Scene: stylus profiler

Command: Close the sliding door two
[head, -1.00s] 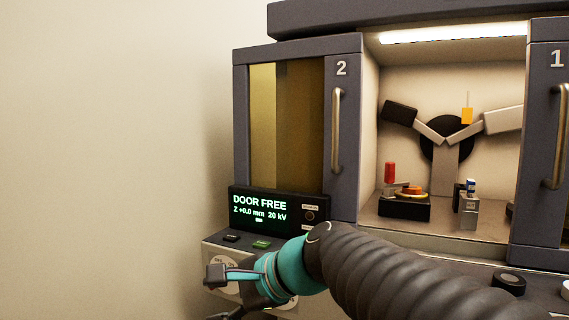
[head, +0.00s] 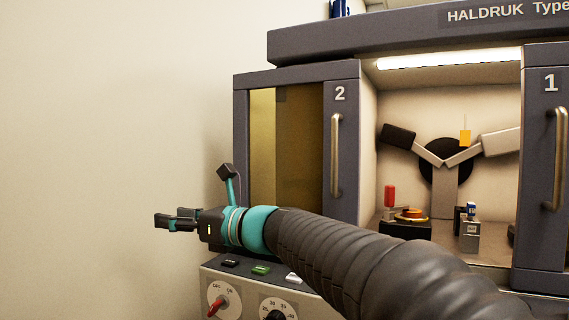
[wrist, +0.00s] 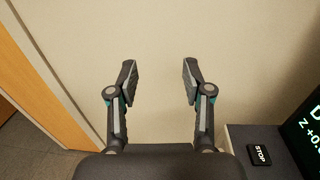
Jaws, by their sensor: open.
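Sliding door two (head: 342,150) is a dark grey framed panel with amber glass, marked "2", at the left of the cabinet in the head view. It stands slid to the left, and the chamber beside it is open. Its upright metal handle (head: 336,155) is on its right side. My gripper (head: 160,221) is to the left of the cabinet, pointing left, well away from the handle. In the wrist view, my gripper (wrist: 158,75) is open and empty, with its two fingers apart in front of a plain wall. The door is not in the wrist view.
Door one (head: 545,170), with its own handle, is at the right. The open chamber between holds a stage (head: 405,230) and small parts. A control panel (head: 250,285) with buttons and knobs lies below my arm. The wall (head: 100,120) at left leaves free room.

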